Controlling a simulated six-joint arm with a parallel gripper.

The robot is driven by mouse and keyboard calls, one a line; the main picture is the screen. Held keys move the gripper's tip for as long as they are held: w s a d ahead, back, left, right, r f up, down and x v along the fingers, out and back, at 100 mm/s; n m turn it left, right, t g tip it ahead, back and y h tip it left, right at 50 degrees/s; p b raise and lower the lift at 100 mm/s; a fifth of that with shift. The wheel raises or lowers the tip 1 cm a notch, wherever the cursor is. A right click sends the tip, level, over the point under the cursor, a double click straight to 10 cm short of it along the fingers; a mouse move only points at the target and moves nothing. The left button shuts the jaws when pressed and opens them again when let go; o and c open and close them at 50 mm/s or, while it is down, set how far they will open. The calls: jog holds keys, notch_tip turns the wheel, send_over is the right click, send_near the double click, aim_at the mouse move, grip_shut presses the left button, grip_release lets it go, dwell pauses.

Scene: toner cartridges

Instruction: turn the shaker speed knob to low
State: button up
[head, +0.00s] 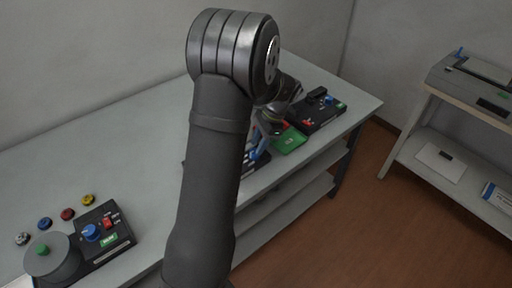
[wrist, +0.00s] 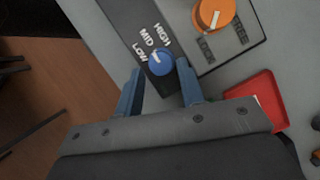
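In the wrist view a blue knob (wrist: 160,62) with a white pointer sits on a dark panel strip (wrist: 122,18) marked LOW, MID and HIGH. Its pointer appears to face the MID mark. My gripper (wrist: 159,68) is open, with one blue finger on each side of the knob. A gap shows between each finger and the knob; I cannot tell how high the fingertips are above the panel. In the head view my gripper (head: 258,148) is partly hidden behind my arm, over a dark device (head: 250,168) whose knob I cannot make out.
An orange knob (wrist: 213,15) is beside the blue one, and a red tray (wrist: 262,92) lies close to the right finger. On the bench (head: 130,150), a green item (head: 290,140) and another black device (head: 318,112) stand beyond; a device with a blue knob (head: 90,232) stands front left.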

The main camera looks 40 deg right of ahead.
jog(key=shift+x, duration=1.15)
jog(key=c, duration=0.7)
jog(key=shift+d+n, duration=0.1)
jog(key=shift+n, duration=0.3)
jog(key=n+g, duration=0.1)
jog(key=n, duration=0.2)
jog(key=shift+w+n+g, duration=0.15)
jog(key=shift+n+g, duration=0.15)
jog(key=shift+w+n+g, duration=0.1)
jog(key=shift+n+g, duration=0.7)
jog(key=shift+n, duration=1.4)
